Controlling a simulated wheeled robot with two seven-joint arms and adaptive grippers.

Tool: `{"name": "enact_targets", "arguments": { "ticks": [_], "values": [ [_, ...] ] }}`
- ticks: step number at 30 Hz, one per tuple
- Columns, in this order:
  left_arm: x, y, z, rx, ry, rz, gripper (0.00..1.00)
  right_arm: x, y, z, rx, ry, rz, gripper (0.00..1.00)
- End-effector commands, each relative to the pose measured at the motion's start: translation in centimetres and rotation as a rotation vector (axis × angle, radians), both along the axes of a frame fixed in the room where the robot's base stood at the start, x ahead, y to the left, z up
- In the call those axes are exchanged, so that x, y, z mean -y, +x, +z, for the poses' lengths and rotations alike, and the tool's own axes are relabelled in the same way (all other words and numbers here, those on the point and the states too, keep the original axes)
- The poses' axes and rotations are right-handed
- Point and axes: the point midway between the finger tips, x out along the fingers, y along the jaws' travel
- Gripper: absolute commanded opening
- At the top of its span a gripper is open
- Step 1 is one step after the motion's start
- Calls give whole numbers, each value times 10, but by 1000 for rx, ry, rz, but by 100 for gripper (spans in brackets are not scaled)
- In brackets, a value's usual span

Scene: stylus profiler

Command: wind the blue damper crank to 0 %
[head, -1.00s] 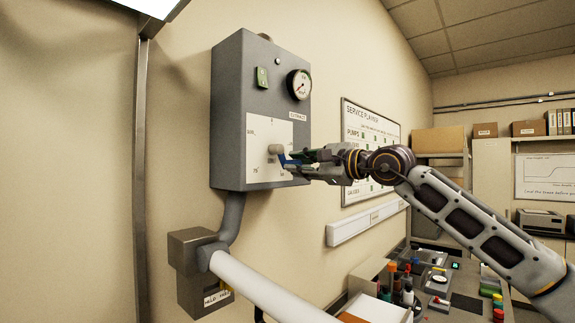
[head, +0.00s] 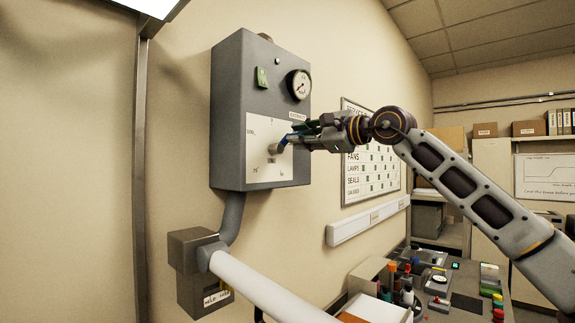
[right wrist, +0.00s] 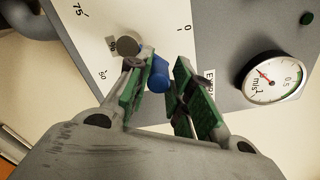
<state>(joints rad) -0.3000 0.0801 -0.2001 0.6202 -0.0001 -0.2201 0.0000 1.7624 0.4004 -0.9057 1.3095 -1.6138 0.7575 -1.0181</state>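The blue crank handle (right wrist: 158,76) sits between the green-padded fingers of my right gripper (right wrist: 164,62). The fingers are drawn in close around it, with at most a slim gap on the right side. In the head view the right gripper (head: 291,139) is at the front of the grey wall box, and the blue handle (head: 284,140) is partly hidden by it. The crank's round grey hub (right wrist: 130,45) is in the white dial plate (head: 258,160). My left gripper is out of view.
A planner board (head: 375,168) hangs behind my right arm. A cluttered bench (head: 466,290) stands at lower right.

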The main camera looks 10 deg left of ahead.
Motion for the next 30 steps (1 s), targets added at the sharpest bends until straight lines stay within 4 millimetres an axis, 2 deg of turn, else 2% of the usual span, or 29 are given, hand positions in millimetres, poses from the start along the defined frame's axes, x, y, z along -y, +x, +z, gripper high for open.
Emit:
{"name": "enact_targets", "arguments": {
  "ticks": [14,29,30],
  "values": [
    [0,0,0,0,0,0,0,-15,-21,16,3,-1,2,22],
    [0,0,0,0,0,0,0,-33,-43,15,-3,-4,3,22],
    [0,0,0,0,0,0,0,-31,-41,15,-5,-4,1,35]
  ]
}}
